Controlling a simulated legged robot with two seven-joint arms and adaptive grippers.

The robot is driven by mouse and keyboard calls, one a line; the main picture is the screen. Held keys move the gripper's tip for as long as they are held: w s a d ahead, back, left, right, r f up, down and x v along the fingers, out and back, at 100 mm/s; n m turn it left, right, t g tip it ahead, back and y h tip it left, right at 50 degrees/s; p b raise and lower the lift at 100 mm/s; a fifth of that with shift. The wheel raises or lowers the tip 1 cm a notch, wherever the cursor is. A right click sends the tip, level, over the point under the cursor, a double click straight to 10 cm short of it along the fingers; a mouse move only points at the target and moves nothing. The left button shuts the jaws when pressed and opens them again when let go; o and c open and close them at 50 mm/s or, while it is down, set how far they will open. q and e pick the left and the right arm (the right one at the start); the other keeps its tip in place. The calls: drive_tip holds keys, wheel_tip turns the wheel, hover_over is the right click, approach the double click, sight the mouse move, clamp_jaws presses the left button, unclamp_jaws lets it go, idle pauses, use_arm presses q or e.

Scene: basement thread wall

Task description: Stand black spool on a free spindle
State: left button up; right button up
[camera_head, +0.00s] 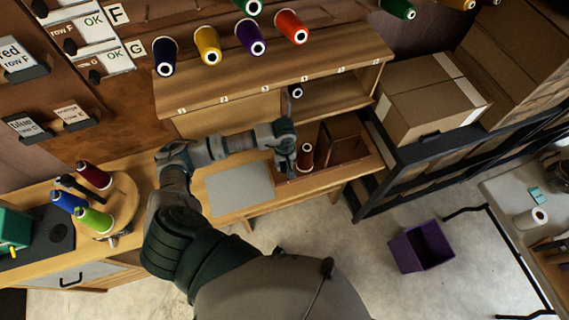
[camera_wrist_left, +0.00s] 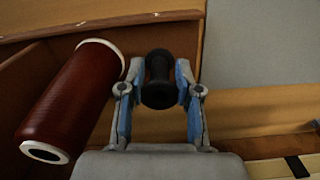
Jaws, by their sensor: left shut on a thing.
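My left gripper (camera_head: 287,165) reaches down over the wooden desk. In the left wrist view its two blue-padded fingers (camera_wrist_left: 158,98) are closed around a black, waisted, knob-like thing (camera_wrist_left: 159,72). I cannot tell whether this thing is loose or fixed to the wood behind it. A small dark spool (camera_head: 295,91) with a pale end lies in the desk's upper cubby. A round wooden stand (camera_head: 122,212) at the left carries red, blue and green spools; I cannot make out a free spindle on it. My right gripper is not in view.
A dark red spool (camera_head: 305,157) is just right of my left gripper, and it lies close beside the fingers in the wrist view (camera_wrist_left: 72,100). A grey mat (camera_head: 240,188) lies left of the gripper. Cardboard boxes (camera_head: 428,95) and a purple bin (camera_head: 421,246) are at the right.

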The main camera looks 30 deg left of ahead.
use_arm(q)
drive_tip(key=shift+a+f+b, duration=0.1)
drive_tip(key=shift+f+b, duration=0.2)
drive_tip(key=o, duration=0.8)
drive_tip(key=shift+r, duration=0.1)
drive_tip(key=shift+r, duration=0.3)
wheel_tip(320, 180, up, 11)
drive_tip(key=shift+a+r, duration=0.1)
